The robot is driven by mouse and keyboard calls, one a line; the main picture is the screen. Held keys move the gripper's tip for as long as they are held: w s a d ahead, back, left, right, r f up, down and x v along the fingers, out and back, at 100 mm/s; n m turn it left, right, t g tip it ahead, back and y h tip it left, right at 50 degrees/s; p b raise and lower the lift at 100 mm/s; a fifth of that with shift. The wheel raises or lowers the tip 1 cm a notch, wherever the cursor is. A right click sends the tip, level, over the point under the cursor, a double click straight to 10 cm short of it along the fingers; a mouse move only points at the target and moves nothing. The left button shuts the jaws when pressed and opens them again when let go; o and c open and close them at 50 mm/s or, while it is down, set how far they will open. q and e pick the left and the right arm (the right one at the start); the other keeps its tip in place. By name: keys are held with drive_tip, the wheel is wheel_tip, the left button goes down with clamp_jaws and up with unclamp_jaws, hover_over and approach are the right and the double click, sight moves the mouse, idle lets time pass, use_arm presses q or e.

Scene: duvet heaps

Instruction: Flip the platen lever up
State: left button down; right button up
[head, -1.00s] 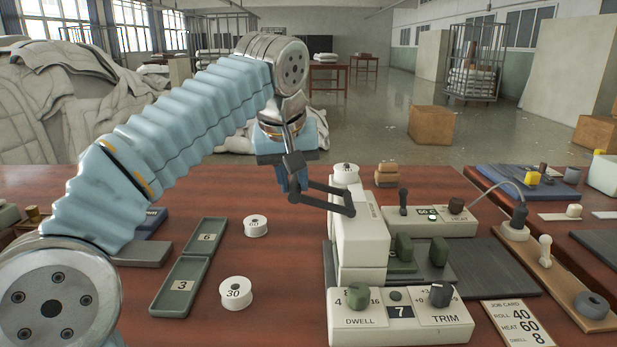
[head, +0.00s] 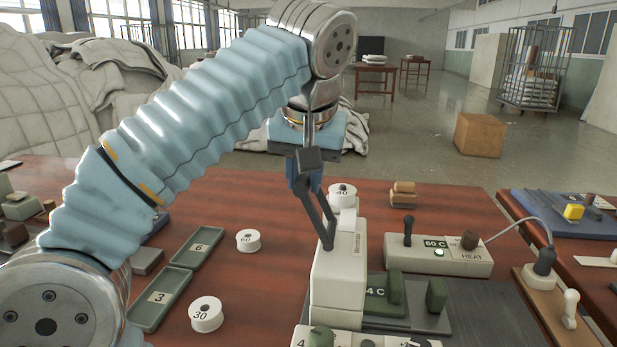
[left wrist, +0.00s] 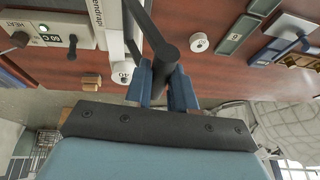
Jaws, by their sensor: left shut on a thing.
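The cream press (head: 340,265) stands on the table with a dark lever (head: 319,218) at its upper left side. The lever slopes steeply up from its pivot, leaning left. My left gripper (head: 304,182), with blue fingers, is shut on the lever's upper end. In the left wrist view the lever's dark bar and round end (left wrist: 165,52) lie between the two fingers (left wrist: 164,85). The fingertips are partly hidden behind the lever in the head view. My right gripper is not in view.
A white roll marked 40 (head: 342,193) sits behind the press. Rolls marked 60 (head: 248,240) and 30 (head: 206,315) and green trays (head: 160,298) lie left. A heat box (head: 438,256) with a cable stands right.

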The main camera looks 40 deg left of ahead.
use_arm(q)
drive_tip(key=shift+w+d+f, duration=0.15)
drive_tip(key=shift+w+d, duration=0.2)
drive_tip(key=shift+d, duration=0.35)
drive_tip(key=c, duration=1.3)
unclamp_jaws()
drive_tip(key=o, duration=0.3)
drive_tip(key=shift+w+d, duration=0.3)
drive_tip(key=shift+d, duration=0.05)
drive_tip(key=shift+o, duration=0.2)
drive_tip(key=shift+a, duration=0.1)
drive_tip(key=shift+s+r, duration=0.1)
drive_tip(key=shift+r, duration=0.1)
drive_tip(key=shift+a, duration=0.1)
